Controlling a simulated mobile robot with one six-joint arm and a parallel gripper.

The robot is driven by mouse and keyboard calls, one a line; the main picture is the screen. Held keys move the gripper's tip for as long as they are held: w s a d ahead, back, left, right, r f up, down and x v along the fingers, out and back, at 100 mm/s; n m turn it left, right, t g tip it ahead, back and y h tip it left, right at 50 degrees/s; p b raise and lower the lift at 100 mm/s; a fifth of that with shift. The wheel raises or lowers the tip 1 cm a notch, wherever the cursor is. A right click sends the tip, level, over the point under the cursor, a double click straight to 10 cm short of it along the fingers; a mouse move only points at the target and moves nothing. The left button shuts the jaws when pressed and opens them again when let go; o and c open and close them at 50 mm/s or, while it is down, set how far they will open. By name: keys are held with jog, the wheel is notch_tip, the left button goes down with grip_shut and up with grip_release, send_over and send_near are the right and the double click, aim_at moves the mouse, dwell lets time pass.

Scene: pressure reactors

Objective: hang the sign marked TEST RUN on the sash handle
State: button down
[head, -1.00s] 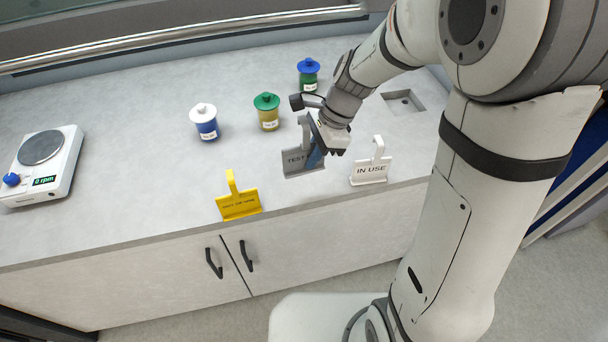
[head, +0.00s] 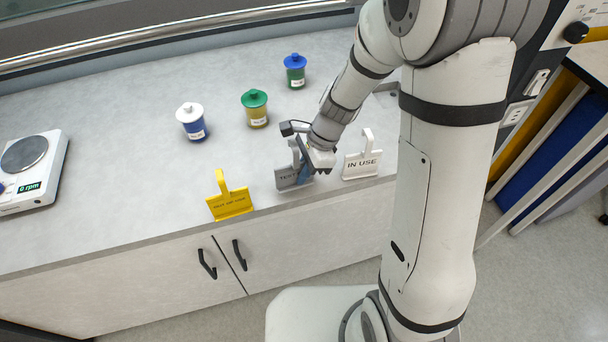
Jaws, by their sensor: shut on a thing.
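The grey sign (head: 289,178) shows the word TEST; the rest of its text is hidden by my gripper. My gripper (head: 312,170) is shut on this sign, near its right side and upright hook. The sign is near the counter's front edge, between the yellow and white signs. I cannot tell whether it touches the counter. The sash handle (head: 150,39) is a long metal bar across the top left, behind the counter, well apart from my gripper.
A yellow sign (head: 231,205) stands left and a white IN USE sign (head: 361,166) right. Behind are white-lidded (head: 191,122), green-lidded (head: 255,108) and blue-lidded (head: 295,71) jars. A stirrer plate (head: 32,172) sits far left. The counter (head: 110,170) between is clear.

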jog(key=shift+f, duration=0.65)
jog(key=shift+f, duration=0.25)
jog(key=c, duration=1.6)
grip_release()
jog(key=shift+o, duration=0.2)
